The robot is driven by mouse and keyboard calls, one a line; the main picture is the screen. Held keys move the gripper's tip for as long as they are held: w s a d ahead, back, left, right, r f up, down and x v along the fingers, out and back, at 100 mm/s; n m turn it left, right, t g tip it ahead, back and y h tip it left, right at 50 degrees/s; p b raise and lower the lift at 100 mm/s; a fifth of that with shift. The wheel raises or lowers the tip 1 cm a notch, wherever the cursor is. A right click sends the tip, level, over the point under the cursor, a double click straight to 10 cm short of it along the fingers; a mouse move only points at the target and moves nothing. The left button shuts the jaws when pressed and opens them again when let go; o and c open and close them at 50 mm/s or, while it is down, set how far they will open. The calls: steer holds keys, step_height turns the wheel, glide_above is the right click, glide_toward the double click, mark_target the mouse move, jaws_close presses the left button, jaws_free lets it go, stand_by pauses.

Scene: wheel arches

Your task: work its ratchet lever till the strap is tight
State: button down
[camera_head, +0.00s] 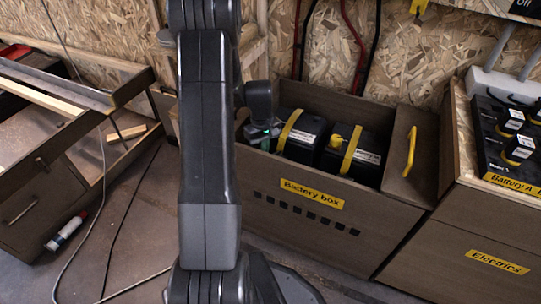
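Two black batteries stand in an open brown box (300,222) labelled "Battery box". A yellow strap (290,130) runs over the left battery (309,128). Another yellow strap (351,149) runs over the right battery (368,157). A small yellow piece (336,141) sits beside the right strap; I cannot tell whether it is the ratchet lever. My gripper (263,134) is at the left end of the box, beside the left battery and apart from the yellow piece. My arm hides part of this area, and the fingers are too small to read.
The box's lid or side panel with a yellow handle (411,151) stands to the right. A cabinet marked "Electrics" (497,262) carries a switch panel (512,140). Red and black cables (355,40) hang behind the batteries. A spray can (66,232) lies at left.

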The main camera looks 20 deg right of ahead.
step_height(320, 180, up, 14)
steer(key=w+p, duration=0.1)
steer(key=p, duration=0.3)
steer(key=shift+w+p, duration=0.15)
steer(key=shift+p, duration=0.2)
steer(key=shift+f, duration=0.2)
steer(key=s+f, duration=0.2)
steer(key=f, duration=0.1)
steer(key=s+f, duration=0.2)
steer(key=shift+d+f, duration=0.15)
steer(key=shift+d, duration=0.1)
steer(key=shift+w+r+p, duration=0.1)
steer(key=shift+r+p, duration=0.8)
steer(key=shift+r, duration=0.2)
steer(key=shift+f, duration=0.15)
